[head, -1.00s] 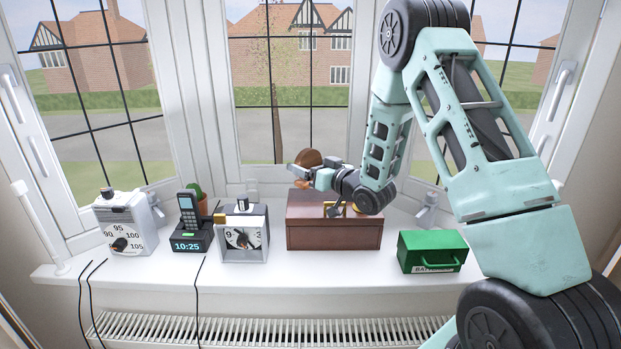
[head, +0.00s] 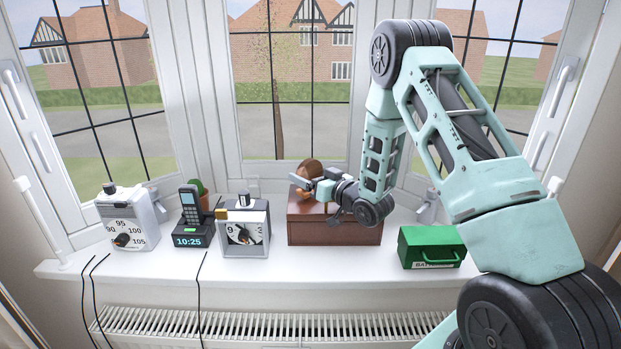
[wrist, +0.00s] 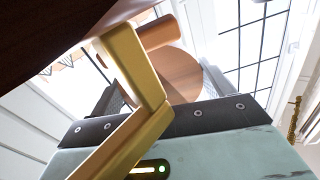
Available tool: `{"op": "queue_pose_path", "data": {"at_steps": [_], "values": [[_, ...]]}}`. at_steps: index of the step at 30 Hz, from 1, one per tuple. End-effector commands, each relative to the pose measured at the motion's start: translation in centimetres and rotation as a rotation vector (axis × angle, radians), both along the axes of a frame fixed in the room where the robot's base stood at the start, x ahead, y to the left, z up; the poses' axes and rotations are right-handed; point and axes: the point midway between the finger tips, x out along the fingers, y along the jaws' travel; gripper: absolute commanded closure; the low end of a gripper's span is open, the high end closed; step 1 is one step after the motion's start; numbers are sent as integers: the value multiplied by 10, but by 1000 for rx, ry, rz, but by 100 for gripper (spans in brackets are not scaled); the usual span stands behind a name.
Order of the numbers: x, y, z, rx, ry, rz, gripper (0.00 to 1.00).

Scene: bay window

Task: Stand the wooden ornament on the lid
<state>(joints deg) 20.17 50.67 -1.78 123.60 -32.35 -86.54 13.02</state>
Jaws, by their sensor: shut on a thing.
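The wooden ornament (head: 311,166) has a round brown disc and a lighter part below it. My gripper (head: 308,185) is shut on it at the left part of the box lid (head: 354,208). The lid tops a dark reddish-brown box (head: 330,232) on the sill. The ornament looks upright and low over the lid; I cannot tell whether it touches. The wrist view shows the ornament's disc (wrist: 178,74) and a wooden cylinder beside it. A brass bar (wrist: 135,65) crosses in front and hides part of the grip. My gripper and wrist hide part of the lid.
A green box (head: 431,246) is at the right. Window panes rise close behind; bare sill lies along the front.

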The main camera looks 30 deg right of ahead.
Motion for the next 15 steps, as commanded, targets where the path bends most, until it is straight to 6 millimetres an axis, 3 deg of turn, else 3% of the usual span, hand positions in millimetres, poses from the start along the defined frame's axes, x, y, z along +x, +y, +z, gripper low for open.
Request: {"op": "queue_pose_path", "data": {"at_steps": [1,7,8,9,15], "values": [[-2,0,-10,2,15,-1,48],[-2,0,-15,4,23,-1,48],[-3,1,-15,3,26,-1,11],[-3,1,-16,3,26,-1,0],[-3,1,-17,4,28,-1,0]]}}
